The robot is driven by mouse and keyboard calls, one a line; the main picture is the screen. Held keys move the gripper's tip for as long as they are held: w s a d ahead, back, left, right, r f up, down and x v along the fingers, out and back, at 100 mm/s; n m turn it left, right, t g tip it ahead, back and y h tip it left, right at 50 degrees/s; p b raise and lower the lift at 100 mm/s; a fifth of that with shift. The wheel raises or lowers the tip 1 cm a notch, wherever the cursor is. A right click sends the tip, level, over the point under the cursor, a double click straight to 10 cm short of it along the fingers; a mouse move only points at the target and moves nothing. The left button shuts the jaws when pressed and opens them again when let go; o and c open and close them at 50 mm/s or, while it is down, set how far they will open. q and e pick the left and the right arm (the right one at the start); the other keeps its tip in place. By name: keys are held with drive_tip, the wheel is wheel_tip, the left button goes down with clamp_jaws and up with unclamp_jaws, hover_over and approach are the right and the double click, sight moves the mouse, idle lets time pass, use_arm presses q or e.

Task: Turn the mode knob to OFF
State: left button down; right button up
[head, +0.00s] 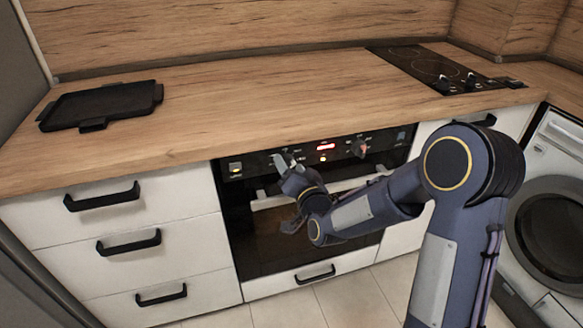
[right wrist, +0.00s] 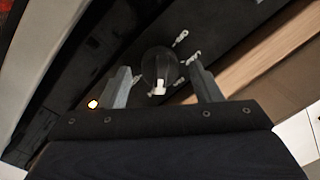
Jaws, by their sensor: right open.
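The oven's control panel (head: 320,150) is a black strip under the worktop. My right gripper (head: 284,160) is at its left part and covers the knob there in the head view. In the right wrist view, a round dark knob (right wrist: 160,66) with a white pointer mark sits between the two open fingers of my right gripper (right wrist: 158,74). Small pale markings surround the knob; they are too small to read. I cannot tell whether a finger touches the knob. My left gripper is not in view.
A second knob (head: 359,148) sits right of the red lit display (head: 326,146). The oven door handle (head: 270,202) runs below. A black tray (head: 102,105) lies on the worktop (head: 250,100); a hob (head: 440,68) is at the right. A washing machine (head: 550,215) stands far right.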

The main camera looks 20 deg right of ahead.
drive_tip(key=shift+c, duration=0.5)
drive_tip(key=c, duration=0.9)
